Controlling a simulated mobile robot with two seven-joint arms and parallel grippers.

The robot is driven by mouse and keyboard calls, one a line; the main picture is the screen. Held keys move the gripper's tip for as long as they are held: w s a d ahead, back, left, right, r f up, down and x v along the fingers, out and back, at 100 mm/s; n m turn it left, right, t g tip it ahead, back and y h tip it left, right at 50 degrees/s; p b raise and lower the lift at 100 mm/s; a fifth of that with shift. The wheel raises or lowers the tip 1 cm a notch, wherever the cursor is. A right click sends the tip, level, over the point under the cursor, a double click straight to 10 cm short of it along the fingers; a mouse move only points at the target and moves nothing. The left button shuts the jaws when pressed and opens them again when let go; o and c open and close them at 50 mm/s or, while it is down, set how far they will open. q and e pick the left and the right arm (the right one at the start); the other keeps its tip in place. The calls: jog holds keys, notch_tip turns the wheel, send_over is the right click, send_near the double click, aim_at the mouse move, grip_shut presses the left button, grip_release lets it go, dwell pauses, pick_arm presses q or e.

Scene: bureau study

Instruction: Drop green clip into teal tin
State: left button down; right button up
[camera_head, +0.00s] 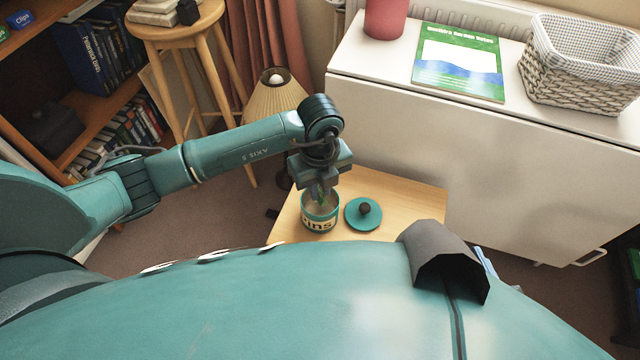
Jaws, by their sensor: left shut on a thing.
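The teal tin (320,221), with large letters on its side, stands open on a small wooden table. My left gripper (321,188) points down right over the tin's mouth. It is shut on the green clip (319,194), of which only a little green shows between the fingers. I cannot tell whether the clip is above the rim or just inside it. The tin's teal lid (363,214) with a dark knob lies on the table to the right of the tin. My right gripper is not in view.
The small wooden table (405,191) has bare room behind and right of the lid. A lamp (273,95) stands behind my left arm. A white cabinet (480,150) holds a red pot (386,17), a green book (458,62) and a wicker basket (577,85).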

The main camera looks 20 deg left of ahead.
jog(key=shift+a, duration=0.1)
pick_arm(q)
jog(key=c, duration=1.3)
grip_release()
notch_tip(320, 180, up, 13)
jog(key=p, duration=0.2)
jog(key=shift+p, duration=0.3)
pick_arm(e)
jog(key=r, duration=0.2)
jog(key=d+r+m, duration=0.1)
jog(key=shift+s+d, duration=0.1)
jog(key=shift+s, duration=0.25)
pick_arm(q)
jog(key=shift+r, duration=0.1)
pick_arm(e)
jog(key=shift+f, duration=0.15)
